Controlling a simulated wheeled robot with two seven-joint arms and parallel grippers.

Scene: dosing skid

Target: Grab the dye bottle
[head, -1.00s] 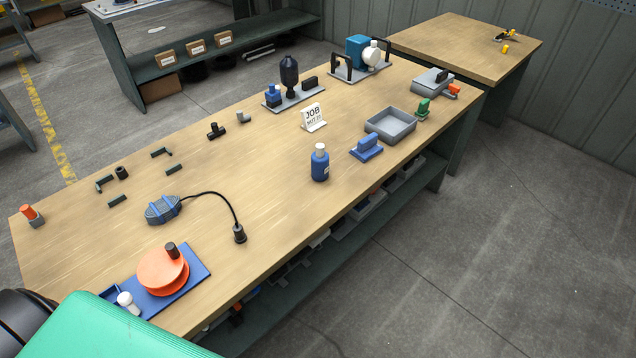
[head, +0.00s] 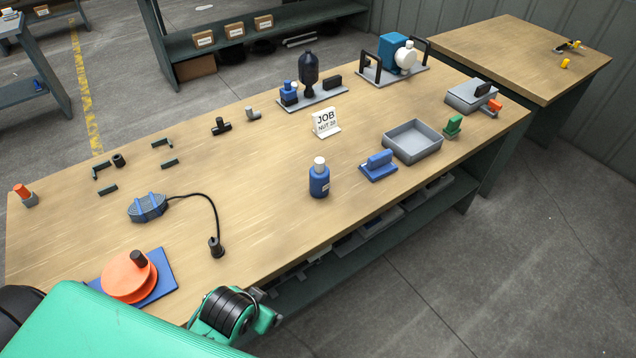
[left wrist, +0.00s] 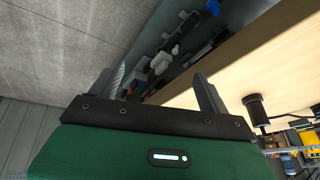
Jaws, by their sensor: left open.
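The dye bottle (head: 319,182), blue with a white cap and a small label, stands upright on the long wooden workbench (head: 260,215) near its front edge. My left gripper (left wrist: 157,88) shows in the left wrist view with its two fingers apart and nothing between them. It is beside the bench's front edge, with the lower shelf beyond the fingers. In the head view only green and black parts of my arm show at the lower left, well short of the bottle. The bottle is not seen in the left wrist view. My right gripper is not in view.
A black plug (head: 216,247) on a cable and an orange reel (head: 128,277) lie to the left. Bare bench surrounds the bottle.

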